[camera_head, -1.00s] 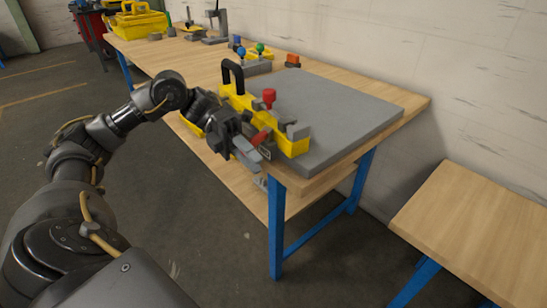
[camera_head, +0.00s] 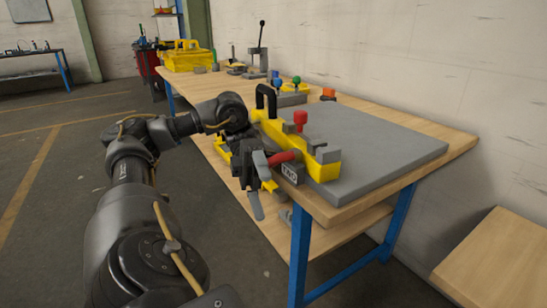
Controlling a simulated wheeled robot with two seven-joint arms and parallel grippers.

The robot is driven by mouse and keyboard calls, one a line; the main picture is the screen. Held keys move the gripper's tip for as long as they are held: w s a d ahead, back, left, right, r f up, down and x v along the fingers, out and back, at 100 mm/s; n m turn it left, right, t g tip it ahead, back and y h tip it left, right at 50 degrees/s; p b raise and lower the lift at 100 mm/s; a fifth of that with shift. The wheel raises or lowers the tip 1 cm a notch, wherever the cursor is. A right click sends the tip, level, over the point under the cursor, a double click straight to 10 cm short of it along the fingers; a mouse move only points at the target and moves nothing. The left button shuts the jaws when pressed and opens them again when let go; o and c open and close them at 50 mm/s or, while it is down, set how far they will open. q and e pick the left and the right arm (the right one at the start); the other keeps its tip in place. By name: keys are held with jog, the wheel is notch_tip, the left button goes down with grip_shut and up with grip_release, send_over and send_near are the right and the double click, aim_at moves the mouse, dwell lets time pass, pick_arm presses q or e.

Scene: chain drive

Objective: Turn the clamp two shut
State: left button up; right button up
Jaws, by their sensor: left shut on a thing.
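Clamp two is a grey block marked TWO (camera_head: 289,173) at the near end of a yellow fixture (camera_head: 326,168). Its red lever (camera_head: 286,156) sticks out toward my left gripper (camera_head: 260,178). The left gripper is shut on the lever at the bench's front edge, and its fingers hide the lever's outer end. The fixture also carries a black handle (camera_head: 265,97) and an upright red knob (camera_head: 300,118). My right gripper is not in view.
The fixture stands along the front edge of a grey plate (camera_head: 390,150) on a wooden bench (camera_head: 455,146) with blue legs. Another wooden table (camera_head: 500,255) stands at right.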

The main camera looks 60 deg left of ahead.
pick_arm(q)
jog(key=r, duration=0.1)
jog(key=r+m, duration=0.1)
jog(key=w+a+r, duration=0.1)
jog(key=shift+r+m+y, duration=0.1)
jog(key=shift+m+y, duration=0.3)
grip_shut()
jog(key=shift+s+d+r, duration=0.1)
jog(key=shift+s+r, duration=0.05)
jog(key=shift+r, duration=0.1)
jog(key=shift+c, duration=1)
grip_release()
jog(key=v, duration=1.1)
